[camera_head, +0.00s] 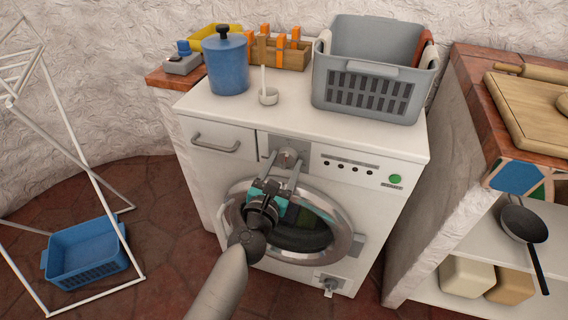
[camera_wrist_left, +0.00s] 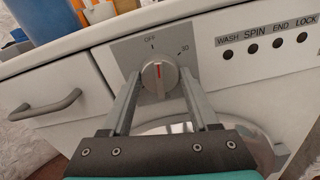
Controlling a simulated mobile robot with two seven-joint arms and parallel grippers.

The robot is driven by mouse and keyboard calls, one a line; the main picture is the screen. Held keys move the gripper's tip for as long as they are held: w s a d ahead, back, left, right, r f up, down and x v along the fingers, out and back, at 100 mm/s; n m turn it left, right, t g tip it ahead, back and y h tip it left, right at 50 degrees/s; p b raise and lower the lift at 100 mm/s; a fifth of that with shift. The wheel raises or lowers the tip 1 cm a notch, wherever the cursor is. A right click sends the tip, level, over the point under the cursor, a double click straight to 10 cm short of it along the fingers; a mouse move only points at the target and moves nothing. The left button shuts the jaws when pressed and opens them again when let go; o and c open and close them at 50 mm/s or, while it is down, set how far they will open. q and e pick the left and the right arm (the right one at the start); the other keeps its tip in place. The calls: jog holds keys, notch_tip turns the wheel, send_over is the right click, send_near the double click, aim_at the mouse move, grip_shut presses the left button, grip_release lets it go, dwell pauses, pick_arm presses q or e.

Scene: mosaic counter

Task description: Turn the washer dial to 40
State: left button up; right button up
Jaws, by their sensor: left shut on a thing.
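The washer dial (camera_head: 289,155) is a round grey knob on a grey plate at the top of the white washer (camera_head: 215,160). In the left wrist view the dial (camera_wrist_left: 158,76) has a red pointer line, standing about upright just below the OFF mark. A 30 mark is to its upper right; no 40 shows, and the right finger covers part of the plate. My left gripper (camera_head: 288,168) reaches up to the dial from the front. Its two fingers are on either side of the dial and shut on it. My right gripper is in neither view.
The round washer door (camera_head: 345,238) is below the dial, behind my left arm. A drawer handle (camera_head: 216,144) sticks out left of the dial.

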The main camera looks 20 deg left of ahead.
pick_arm(q)
jog(key=m, duration=0.3)
jog(key=shift+m, duration=0.4)
jog(key=shift+m+p, duration=0.35)
jog(key=shift+m, duration=0.95)
jog(key=m+p, duration=0.1)
jog(key=m, duration=0.3)
jog(key=shift+m+p, duration=0.65)
jog(key=shift+m, duration=0.55)
jog(key=m+p, duration=0.3)
jog(key=m, duration=0.3)
jog(key=shift+r+m, duration=0.1)
jog(key=shift+m, duration=0.3)
jog(key=shift+m+p, duration=0.4)
jog(key=shift+m, duration=0.5)
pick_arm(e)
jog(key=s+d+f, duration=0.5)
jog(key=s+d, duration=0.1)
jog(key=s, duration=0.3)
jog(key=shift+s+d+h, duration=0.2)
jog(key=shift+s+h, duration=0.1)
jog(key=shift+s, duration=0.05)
pick_arm(q)
jog(key=shift+m, duration=0.3)
